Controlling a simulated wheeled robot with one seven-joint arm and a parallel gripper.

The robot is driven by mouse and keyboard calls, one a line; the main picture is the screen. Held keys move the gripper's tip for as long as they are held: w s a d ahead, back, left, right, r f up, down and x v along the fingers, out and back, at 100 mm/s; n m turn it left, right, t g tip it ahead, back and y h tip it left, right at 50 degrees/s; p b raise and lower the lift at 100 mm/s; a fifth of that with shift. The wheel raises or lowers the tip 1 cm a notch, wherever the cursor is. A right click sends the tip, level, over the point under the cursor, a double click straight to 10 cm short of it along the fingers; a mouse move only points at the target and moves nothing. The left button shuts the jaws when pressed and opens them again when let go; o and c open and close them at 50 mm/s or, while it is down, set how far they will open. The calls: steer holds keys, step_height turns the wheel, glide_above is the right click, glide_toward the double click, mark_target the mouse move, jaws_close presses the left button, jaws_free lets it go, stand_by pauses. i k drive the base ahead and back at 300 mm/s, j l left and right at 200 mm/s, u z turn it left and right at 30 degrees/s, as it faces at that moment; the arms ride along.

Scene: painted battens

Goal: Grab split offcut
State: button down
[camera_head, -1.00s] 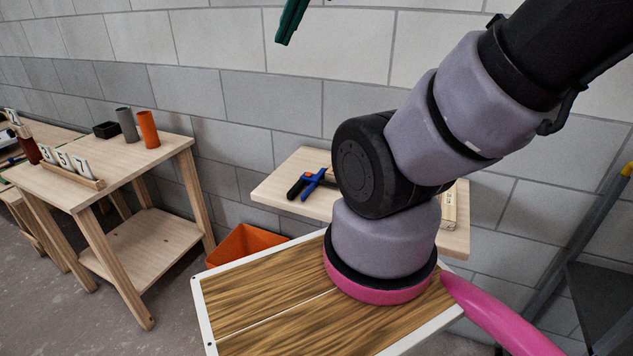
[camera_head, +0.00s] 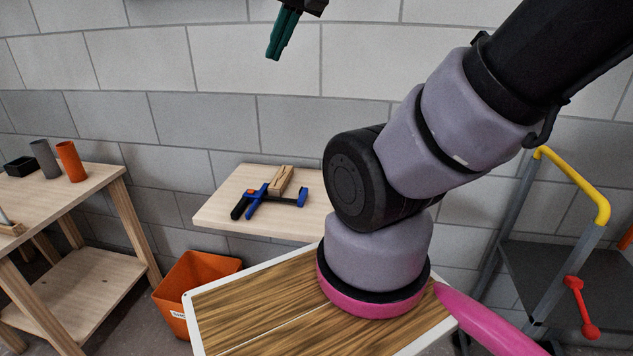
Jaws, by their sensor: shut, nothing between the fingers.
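A short wooden piece (camera_head: 281,180) with a dark line along it, which looks like the split offcut, lies on the pale wooden wall table (camera_head: 225,207). A blue and black clamp (camera_head: 262,198) lies close in front of it; I cannot tell whether they touch. My gripper (camera_head: 276,46) hangs at the top edge with its green fingers pointing down. It is shut and empty, well above the table in the picture. My arm hides the right part of that table.
An orange bin (camera_head: 190,285) stands on the floor left of my wood-grained top. A bench at left holds an orange cylinder (camera_head: 71,161), a grey cylinder (camera_head: 44,159) and a black box (camera_head: 20,167). A cart with a yellow handle (camera_head: 577,181) stands at right.

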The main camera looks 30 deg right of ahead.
mark_target(276, 188)
steer(key=k+z, duration=0.1)
steer(key=z, duration=0.35)
steer(key=j+z, duration=0.2)
steer(key=z, duration=0.25)
steer(key=j+z, duration=0.25)
steer(key=z, duration=0.2)
steer(key=j+z, duration=0.1)
steer(key=j, duration=0.3)
steer(key=k+j+z, duration=0.15)
steer(key=j, duration=0.25)
steer(key=k+j+z, duration=0.1)
steer(key=j, duration=0.3)
steer(key=k+j+z, duration=0.15)
steer(key=j, duration=0.25)
steer(key=j+z, duration=0.1)
steer(key=j, duration=0.25)
steer(key=k+j, duration=0.15)
steer(key=j, duration=0.25)
steer(key=k+j, duration=0.2)
steer(key=j, duration=0.15)
